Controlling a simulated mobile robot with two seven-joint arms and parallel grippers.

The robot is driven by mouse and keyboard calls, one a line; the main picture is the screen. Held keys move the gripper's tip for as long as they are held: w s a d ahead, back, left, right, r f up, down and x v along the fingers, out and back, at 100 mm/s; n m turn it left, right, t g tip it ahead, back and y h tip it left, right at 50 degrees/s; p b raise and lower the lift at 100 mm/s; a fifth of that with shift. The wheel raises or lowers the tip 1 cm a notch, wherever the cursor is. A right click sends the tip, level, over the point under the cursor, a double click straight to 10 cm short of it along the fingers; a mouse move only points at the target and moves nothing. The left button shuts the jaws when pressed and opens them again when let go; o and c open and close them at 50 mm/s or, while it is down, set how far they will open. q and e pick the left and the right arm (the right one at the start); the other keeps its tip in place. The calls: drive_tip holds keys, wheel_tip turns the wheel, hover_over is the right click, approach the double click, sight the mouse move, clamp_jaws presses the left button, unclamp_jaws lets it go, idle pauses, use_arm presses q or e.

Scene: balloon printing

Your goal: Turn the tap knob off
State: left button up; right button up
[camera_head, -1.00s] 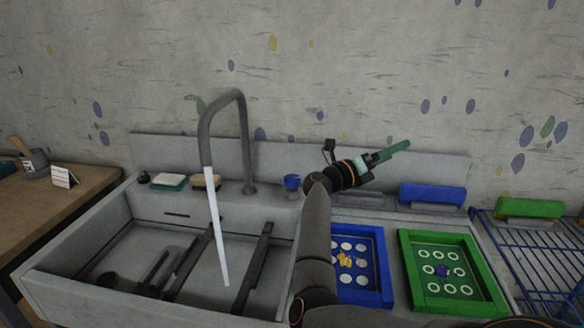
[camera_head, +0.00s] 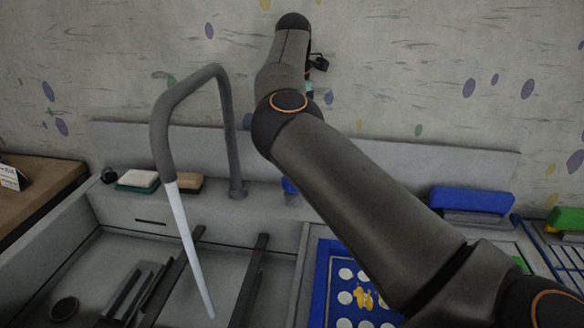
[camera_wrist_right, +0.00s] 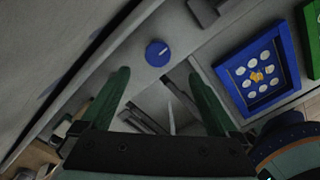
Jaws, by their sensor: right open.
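The blue tap knob (camera_head: 290,188) stands on the sink's back ledge, right of the grey tap (camera_head: 230,130), partly covered by my right arm in the head view. A pale stream of water (camera_head: 188,240) runs from the spout into the sink. In the right wrist view the round blue knob (camera_wrist_right: 157,53) with its light mark lies just beyond the tips of my right gripper (camera_wrist_right: 159,73). The green fingers are open with nothing between them. They look apart from the knob. In the head view my arm mostly hides this gripper. My left gripper is not in view.
A green-and-white sponge (camera_head: 138,180) and a brown one (camera_head: 188,183) lie left of the tap. The blue tray (camera_head: 321,275) sits right of the sink, with a blue-handled tool (camera_head: 472,200) behind it. The wall rises close behind the ledge.

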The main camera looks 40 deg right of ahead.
approach(287, 187)
drive_tip(key=d+f, duration=0.1)
drive_tip(key=f, duration=0.3)
drive_tip(key=d+f+b, duration=0.1)
drive_tip(key=f, duration=0.1)
drive_tip(key=shift+w+d+f, duration=0.25)
drive_tip(key=shift+w+d, duration=0.1)
drive_tip(key=shift+f, duration=0.7)
drive_tip(key=shift+c, duration=0.2)
drive_tip(key=c, duration=1.3)
